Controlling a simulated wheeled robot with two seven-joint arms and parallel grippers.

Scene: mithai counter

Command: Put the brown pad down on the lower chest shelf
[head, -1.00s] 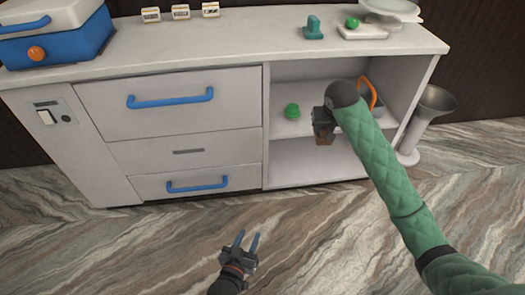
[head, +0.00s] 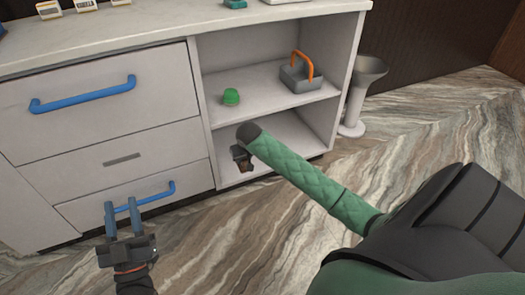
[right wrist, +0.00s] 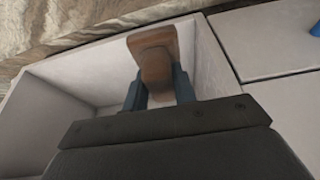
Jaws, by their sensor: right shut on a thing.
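The brown pad (right wrist: 154,55) is held between the fingers of my right gripper (right wrist: 158,85), which is shut on it. In the head view my right gripper (head: 240,155) is at the front of the lower chest shelf (head: 285,140), and the pad (head: 245,167) shows as a small brown patch below it. I cannot tell whether the pad touches the shelf. My left gripper (head: 123,215) is empty and open, with its two blue fingers apart, in front of the bottom drawer.
The upper shelf holds a green round thing (head: 231,96) and a grey basket with an orange handle (head: 300,73). A blue drawer handle (head: 145,195) lies behind my left fingers. A grey funnel-topped stand (head: 357,95) stands right of the chest.

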